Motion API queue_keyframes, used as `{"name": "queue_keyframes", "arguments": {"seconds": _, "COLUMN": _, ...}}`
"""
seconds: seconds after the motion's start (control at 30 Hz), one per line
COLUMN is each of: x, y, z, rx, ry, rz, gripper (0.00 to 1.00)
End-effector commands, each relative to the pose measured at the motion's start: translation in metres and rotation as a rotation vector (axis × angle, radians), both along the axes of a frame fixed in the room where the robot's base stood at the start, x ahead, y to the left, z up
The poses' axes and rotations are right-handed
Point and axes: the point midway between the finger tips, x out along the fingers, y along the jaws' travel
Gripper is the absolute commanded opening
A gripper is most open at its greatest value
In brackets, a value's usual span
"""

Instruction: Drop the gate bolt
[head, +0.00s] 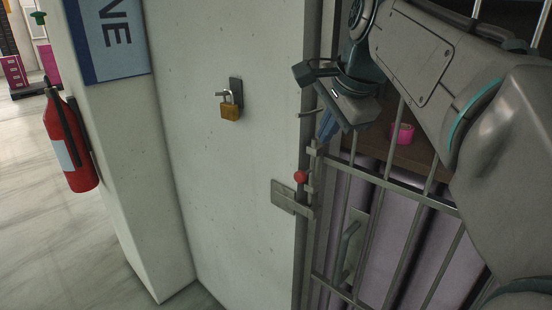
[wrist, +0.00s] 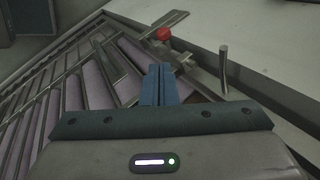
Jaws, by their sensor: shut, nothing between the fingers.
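The gate bolt has a red knob (head: 300,177) on the upright edge of the barred gate (head: 385,183). A flat metal plate (head: 284,197) sits just below the knob, against the wall edge. The red knob also shows in the wrist view (wrist: 163,34), just beyond my fingertips. My gripper (head: 323,136) is above the knob, at the top of the bolt fittings, with its blue fingers pointing down. In the wrist view the fingers (wrist: 159,72) are together and empty. I cannot tell whether the fingertips touch the bolt fittings.
A short metal peg (head: 308,114) sticks out beside my gripper. An open brass padlock (head: 230,108) hangs on the white wall. A gate handle (head: 351,246) is lower down. A pink tape roll (head: 403,133) sits on a shelf behind the bars. A fire extinguisher (head: 70,142) hangs left.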

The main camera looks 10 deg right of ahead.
Motion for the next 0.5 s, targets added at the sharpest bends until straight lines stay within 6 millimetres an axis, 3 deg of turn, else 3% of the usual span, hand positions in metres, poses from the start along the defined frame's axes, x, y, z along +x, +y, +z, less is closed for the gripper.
{"name": "queue_keyframes", "arguments": {"seconds": 0.17, "x": 0.005, "y": 0.001, "z": 0.000, "rx": 0.019, "ry": -0.002, "rz": -0.025, "gripper": 0.00}}
{"name": "queue_keyframes", "arguments": {"seconds": 0.5, "x": 0.035, "y": 0.008, "z": -0.057, "rx": 0.019, "ry": 0.002, "rz": -0.022, "gripper": 0.00}}
